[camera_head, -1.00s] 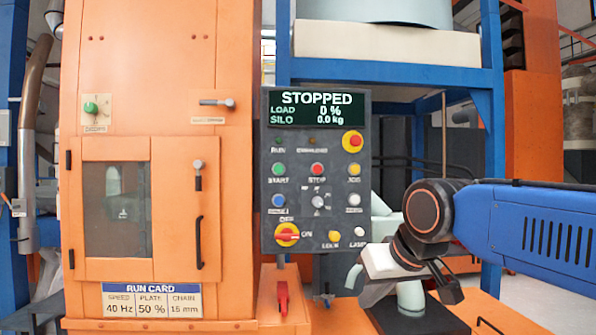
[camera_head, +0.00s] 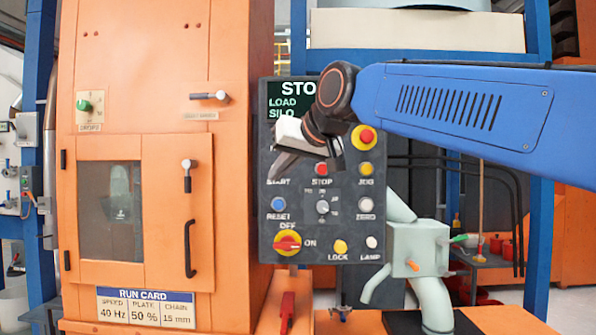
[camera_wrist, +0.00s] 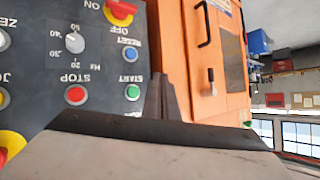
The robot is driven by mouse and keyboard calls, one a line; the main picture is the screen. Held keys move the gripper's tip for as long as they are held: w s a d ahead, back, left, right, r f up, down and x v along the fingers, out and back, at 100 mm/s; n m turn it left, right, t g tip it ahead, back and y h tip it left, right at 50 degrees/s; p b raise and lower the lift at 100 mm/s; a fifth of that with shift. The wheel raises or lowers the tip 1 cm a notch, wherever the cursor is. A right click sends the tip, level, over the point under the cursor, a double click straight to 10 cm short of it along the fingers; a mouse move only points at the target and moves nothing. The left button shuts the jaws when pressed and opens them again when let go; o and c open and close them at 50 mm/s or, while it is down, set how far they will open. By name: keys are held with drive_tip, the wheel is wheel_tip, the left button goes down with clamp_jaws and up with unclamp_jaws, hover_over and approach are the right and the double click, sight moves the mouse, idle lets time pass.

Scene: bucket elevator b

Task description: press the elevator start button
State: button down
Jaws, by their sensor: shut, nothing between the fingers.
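The control panel (camera_head: 300,220) stands upright at the middle of the head view. Its green START button is hidden there behind my gripper (camera_head: 282,165); only the START label shows below. In the wrist view, which shows the panel upside down, the green START button (camera_wrist: 132,92) is visible just left of the fingertips of my gripper (camera_wrist: 159,80). The fingers are shut and empty. I cannot tell whether they touch the panel. The red STOP button (camera_head: 321,168) is right of START in the head view and also shows in the wrist view (camera_wrist: 76,95).
The blue RESET button (camera_head: 279,204) and red-yellow OFF/ON switch (camera_head: 287,242) are below. A red button on yellow (camera_head: 366,136) is at upper right. The orange cabinet (camera_head: 230,60) stands left of the panel. My arm covers part of the display (camera_head: 290,98).

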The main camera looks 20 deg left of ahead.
drive_tip(key=shift+w+a+r, duration=0.15)
drive_tip(key=shift+a+r, duration=0.3)
drive_tip(key=shift+w, duration=0.15)
drive_tip(key=w+a, duration=0.2)
drive_tip(key=w, duration=0.6)
drive_tip(key=shift+w, duration=0.15)
drive_tip(key=shift+w, duration=0.1)
idle(2.0)
drive_tip(key=shift+w+a, duration=0.1)
drive_tip(key=shift+w, duration=0.2)
drive_tip(key=shift+w+a, duration=0.1)
drive_tip(key=shift+w, duration=0.3)
idle(0.8)
drive_tip(key=shift+s, duration=0.1)
drive_tip(key=shift+s+d, duration=0.2)
drive_tip(key=shift+s, duration=0.5)
